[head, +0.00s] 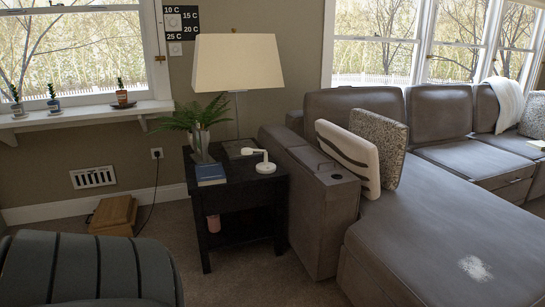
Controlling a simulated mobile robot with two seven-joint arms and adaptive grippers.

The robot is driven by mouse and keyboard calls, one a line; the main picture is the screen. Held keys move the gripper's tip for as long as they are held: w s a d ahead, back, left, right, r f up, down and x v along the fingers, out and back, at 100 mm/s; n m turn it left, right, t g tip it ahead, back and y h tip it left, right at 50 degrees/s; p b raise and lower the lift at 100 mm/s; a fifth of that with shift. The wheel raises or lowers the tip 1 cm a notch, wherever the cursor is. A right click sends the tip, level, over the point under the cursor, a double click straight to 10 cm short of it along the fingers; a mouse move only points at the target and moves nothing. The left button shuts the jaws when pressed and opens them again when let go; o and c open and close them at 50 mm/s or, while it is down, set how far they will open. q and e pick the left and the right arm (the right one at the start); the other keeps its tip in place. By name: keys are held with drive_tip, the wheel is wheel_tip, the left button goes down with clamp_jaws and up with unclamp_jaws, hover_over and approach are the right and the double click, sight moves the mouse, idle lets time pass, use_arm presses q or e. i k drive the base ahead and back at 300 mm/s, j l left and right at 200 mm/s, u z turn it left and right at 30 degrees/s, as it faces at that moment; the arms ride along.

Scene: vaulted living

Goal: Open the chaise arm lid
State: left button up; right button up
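The grey leather chaise (430,230) fills the right side of the head view. Its arm (312,180) stands at the chaise's left end, beside the dark side table. On top of the arm is a panel that looks like the lid (318,160), lying flat, with a small round dark cup-holder-like spot (337,176) near its front end. From here the lid looks closed, but its seam is hard to make out. Neither of my grippers is in view.
A black side table (240,190) with a lamp (238,62), a fern and a blue book (210,174) stands left of the arm. Cushions (348,157) lean close to the arm's right. A dark striped chair (85,268) is front left. Carpet (245,285) is clear before the table.

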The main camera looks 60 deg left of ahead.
sight(309, 158)
drive_tip(key=u, duration=1.5)
drive_tip(key=i+j+z, duration=0.1)
drive_tip(key=j+z, duration=0.75)
drive_tip(key=z, duration=0.15)
drive_tip(key=j+z, duration=0.25)
drive_tip(key=j, duration=0.9)
